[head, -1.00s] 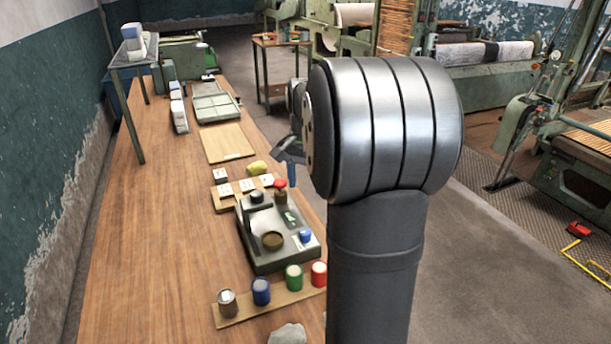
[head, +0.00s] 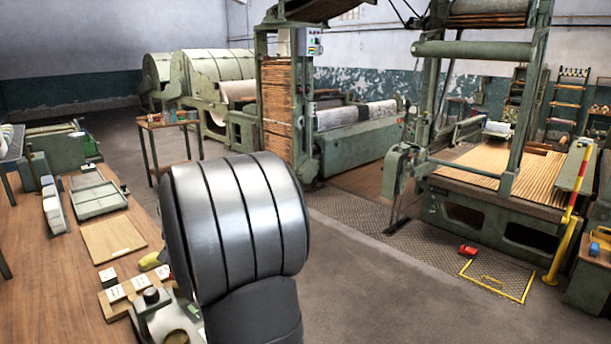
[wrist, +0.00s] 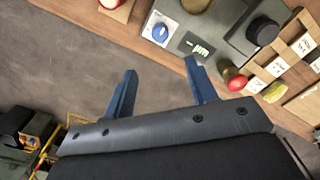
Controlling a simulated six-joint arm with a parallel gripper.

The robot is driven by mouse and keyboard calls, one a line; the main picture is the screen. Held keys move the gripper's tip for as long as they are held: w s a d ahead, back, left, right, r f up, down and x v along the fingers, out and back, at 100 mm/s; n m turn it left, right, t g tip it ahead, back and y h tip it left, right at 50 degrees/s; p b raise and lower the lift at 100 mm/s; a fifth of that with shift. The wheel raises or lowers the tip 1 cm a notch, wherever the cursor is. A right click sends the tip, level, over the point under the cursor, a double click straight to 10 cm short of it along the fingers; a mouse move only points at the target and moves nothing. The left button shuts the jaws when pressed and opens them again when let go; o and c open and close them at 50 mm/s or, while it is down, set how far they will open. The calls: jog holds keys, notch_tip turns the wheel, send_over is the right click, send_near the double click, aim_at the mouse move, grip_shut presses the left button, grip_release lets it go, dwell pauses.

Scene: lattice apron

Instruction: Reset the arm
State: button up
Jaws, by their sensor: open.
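My gripper (wrist: 157,82) shows in the wrist view with its two blue fingers spread apart and nothing between them. It hangs over the grey floor beside the bench edge. The grey device (wrist: 205,38) with a blue button, a small display and a red knob (wrist: 237,84) lies just beyond the right finger in that view.
The wooden bench (head: 45,270) carries a wooden board (head: 112,238), a green tray (head: 98,200) and white labelled blocks (head: 108,278). A small table (head: 168,124) stands behind. Large looms (head: 500,200) fill the right.

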notch_tip(320, 180, down, 14)
dwell(0.4)
